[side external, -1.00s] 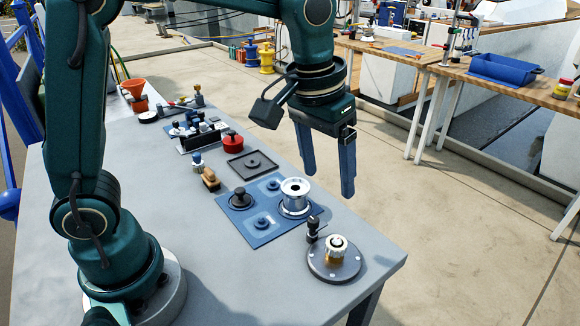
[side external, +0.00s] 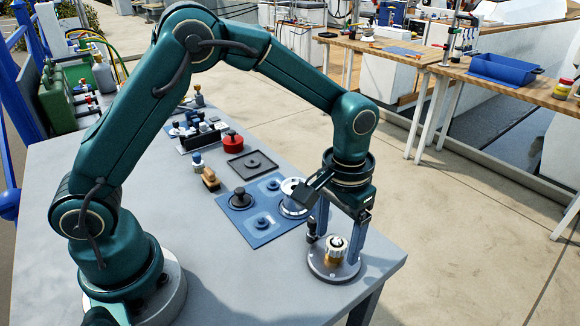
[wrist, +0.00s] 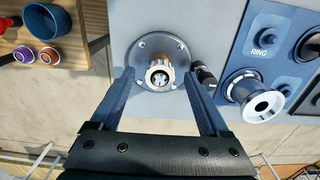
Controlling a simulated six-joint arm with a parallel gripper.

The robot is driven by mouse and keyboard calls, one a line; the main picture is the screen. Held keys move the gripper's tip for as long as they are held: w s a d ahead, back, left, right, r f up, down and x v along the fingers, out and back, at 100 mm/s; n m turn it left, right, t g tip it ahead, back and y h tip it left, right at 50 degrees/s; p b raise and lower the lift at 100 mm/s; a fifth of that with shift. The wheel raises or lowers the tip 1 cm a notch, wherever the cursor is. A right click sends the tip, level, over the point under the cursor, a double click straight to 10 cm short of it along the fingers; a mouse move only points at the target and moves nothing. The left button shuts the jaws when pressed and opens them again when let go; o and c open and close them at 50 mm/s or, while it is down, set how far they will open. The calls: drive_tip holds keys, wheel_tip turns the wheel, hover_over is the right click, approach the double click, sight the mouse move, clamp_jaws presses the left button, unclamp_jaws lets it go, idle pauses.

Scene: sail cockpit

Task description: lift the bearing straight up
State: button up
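The bearing, as far as I can tell, is the pale ribbed ring (side external: 336,243) on top of a brass post on a round grey flanged base (side external: 334,270) near the table's front right corner. In the wrist view the bearing (wrist: 160,76) sits at the middle of the base (wrist: 147,47). My gripper (side external: 338,236) points down over the base, its blue fingers apart. In the wrist view my gripper (wrist: 160,78) has one finger on each side of the bearing, with visible gaps. It is open and holds nothing.
A black knobbed part (side external: 312,230) stands at the base's edge, close to one finger. A blue mat (side external: 238,222) with a silver flanged spool (side external: 293,198) and a black knob (side external: 240,197) lies just behind. The table edge is close on the right.

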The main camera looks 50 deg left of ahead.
sight(331, 238)
drive_tip(key=shift+c, duration=0.3)
clamp_jaws()
drive_tip(key=shift+r, duration=0.1)
drive_tip(key=shift+r, duration=0.5)
drive_tip(key=r, duration=0.2)
drive_tip(key=a+r, duration=0.1)
drive_tip(key=shift+a+r, duration=0.1)
drive_tip(key=shift+r, duration=0.25)
drive_tip(key=s+a+r, duration=0.1)
drive_tip(key=a+r, duration=0.5)
drive_tip(key=a, duration=0.4)
drive_tip(key=shift+s+a, duration=0.2)
drive_tip(key=shift+s, duration=0.15)
drive_tip(key=shift+r, duration=0.15)
drive_tip(key=shift+r, duration=1.95)
